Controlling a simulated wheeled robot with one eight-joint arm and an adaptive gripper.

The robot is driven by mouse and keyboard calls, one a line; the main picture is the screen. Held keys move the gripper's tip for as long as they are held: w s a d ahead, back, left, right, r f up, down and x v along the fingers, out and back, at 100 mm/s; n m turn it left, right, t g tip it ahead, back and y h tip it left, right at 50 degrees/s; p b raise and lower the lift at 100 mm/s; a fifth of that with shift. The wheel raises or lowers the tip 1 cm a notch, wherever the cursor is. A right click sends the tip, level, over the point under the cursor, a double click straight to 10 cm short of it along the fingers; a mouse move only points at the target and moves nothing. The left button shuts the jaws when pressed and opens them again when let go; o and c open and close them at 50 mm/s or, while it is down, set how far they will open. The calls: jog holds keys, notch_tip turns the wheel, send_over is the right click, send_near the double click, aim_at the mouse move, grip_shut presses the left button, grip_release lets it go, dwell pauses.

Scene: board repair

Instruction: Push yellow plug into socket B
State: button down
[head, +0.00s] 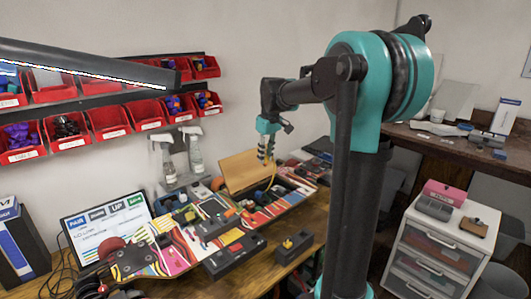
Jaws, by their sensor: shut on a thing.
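My gripper (266,156) points down above the right part of the workbench, over the colourful board area. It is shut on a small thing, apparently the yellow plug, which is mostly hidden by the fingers. A thin yellow cable (271,181) hangs below the fingers toward the board. Below lie the colourful boards (172,250) with dark modules. Socket B cannot be made out, as any labels are too small to read. Whether the plug touches anything cannot be told.
A black box (234,256) and a smaller dark block (293,248) with a yellow spot sit at the bench's front. A tan panel (243,170) stands behind the boards. Spray bottles (193,152), a screen (107,226) and red bins (110,121) are leftward.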

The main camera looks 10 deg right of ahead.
jog(key=shift+f, duration=7.3)
jog(key=shift+f, duration=1.65)
jog(key=c, duration=1.3)
grip_release()
